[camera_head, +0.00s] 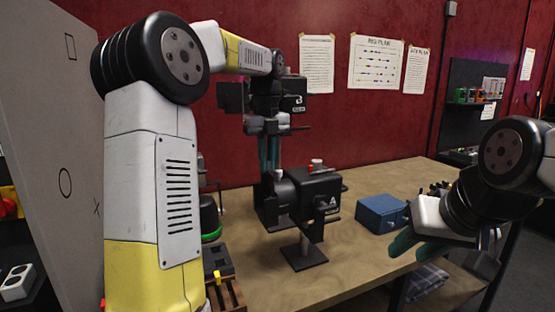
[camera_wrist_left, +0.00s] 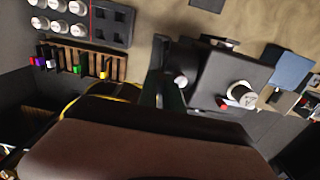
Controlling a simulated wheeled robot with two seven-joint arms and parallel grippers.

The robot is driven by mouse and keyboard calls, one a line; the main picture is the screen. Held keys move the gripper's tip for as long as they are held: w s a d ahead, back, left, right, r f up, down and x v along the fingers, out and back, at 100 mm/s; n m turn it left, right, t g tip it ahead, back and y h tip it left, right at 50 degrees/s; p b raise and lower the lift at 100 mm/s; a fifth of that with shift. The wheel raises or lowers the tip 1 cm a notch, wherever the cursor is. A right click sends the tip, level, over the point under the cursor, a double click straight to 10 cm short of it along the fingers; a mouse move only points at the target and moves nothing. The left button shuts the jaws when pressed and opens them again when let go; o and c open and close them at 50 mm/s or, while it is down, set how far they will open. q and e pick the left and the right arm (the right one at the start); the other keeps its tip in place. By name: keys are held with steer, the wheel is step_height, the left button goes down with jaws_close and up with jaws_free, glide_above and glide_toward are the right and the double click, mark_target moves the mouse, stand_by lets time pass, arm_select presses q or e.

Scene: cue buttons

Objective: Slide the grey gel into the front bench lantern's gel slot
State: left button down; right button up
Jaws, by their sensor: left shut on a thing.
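The front bench lantern (camera_head: 318,190), black and marked A, stands on a post and flat base on the bench. It also shows from above in the left wrist view (camera_wrist_left: 215,72). My left gripper (camera_head: 268,168) points down with teal fingers at the lantern's left side. It is shut on what seems to be the grey gel, a dark upright plate (camera_head: 267,203) close beside the lantern. Whether its edge is inside the slot is hidden. My right gripper (camera_head: 412,245) is open and empty over the bench's front right edge.
A blue box (camera_head: 380,213) stands right of the lantern. A wooden rack (camera_wrist_left: 88,64) with several coloured tabs lies left of it, beside a grey panel of white knobs (camera_wrist_left: 68,17). A black object with a green ring (camera_head: 211,234) stands at left.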

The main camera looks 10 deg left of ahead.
arm_select(q)
steer(key=shift+f, duration=1.55)
steer(key=c, duration=1.4)
jaws_free()
steer(key=shift+c, duration=0.2)
step_height(320, 180, up, 7)
steer(key=shift+r, duration=0.35)
